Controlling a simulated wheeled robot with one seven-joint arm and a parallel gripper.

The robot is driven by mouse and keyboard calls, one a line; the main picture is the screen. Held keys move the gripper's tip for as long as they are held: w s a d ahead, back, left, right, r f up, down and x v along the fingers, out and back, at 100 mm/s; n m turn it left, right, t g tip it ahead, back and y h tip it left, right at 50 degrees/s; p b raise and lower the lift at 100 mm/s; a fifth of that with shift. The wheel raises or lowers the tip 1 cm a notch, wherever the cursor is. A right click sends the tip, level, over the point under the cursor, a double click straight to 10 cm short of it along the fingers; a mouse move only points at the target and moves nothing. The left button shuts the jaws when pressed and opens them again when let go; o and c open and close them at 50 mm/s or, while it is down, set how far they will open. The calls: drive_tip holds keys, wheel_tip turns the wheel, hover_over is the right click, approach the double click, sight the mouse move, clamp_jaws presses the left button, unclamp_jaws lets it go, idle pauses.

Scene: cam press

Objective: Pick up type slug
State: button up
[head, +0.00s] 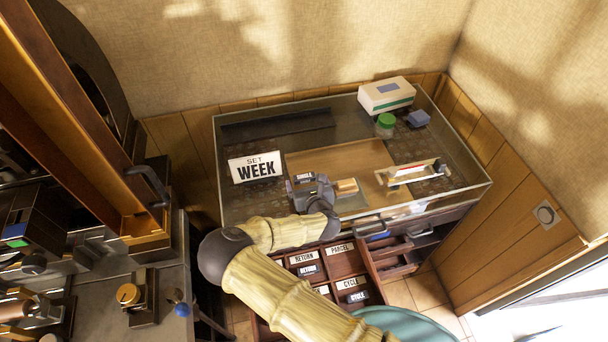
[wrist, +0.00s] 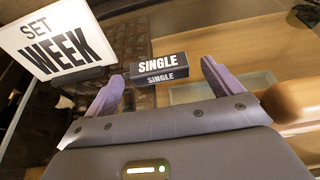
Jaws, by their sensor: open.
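A dark type slug (wrist: 158,66) with white SINGLE lettering lies ahead of my gripper in the wrist view. In the head view the SINGLE slug (head: 304,177) is small and partly hidden by my gripper (head: 314,189). My gripper (wrist: 161,70) is open, with a purple-grey finger on each side of the slug in the wrist view. A narrow gap shows between the slug and each fingertip. I cannot tell how far the slug reaches down between the fingers.
A white SET WEEK sign (head: 256,168) stands left of my gripper; it also shows in the wrist view (wrist: 55,40). A composing stick-like tray (head: 410,172) lies to the right. A white box (head: 386,95) and green-lidded jar (head: 386,121) stand behind. An open drawer (head: 335,262) holds labelled slugs below.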

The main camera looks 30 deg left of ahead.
drive_tip(key=shift+w+a+f, duration=0.1)
drive_tip(key=shift+w, duration=0.05)
idle(0.4)
drive_tip(key=c, duration=1.3)
drive_tip(key=shift+c, duration=0.2)
wheel_tip(320, 180, up, 10)
drive_tip(key=b, duration=0.3)
drive_tip(key=shift+w, duration=0.1)
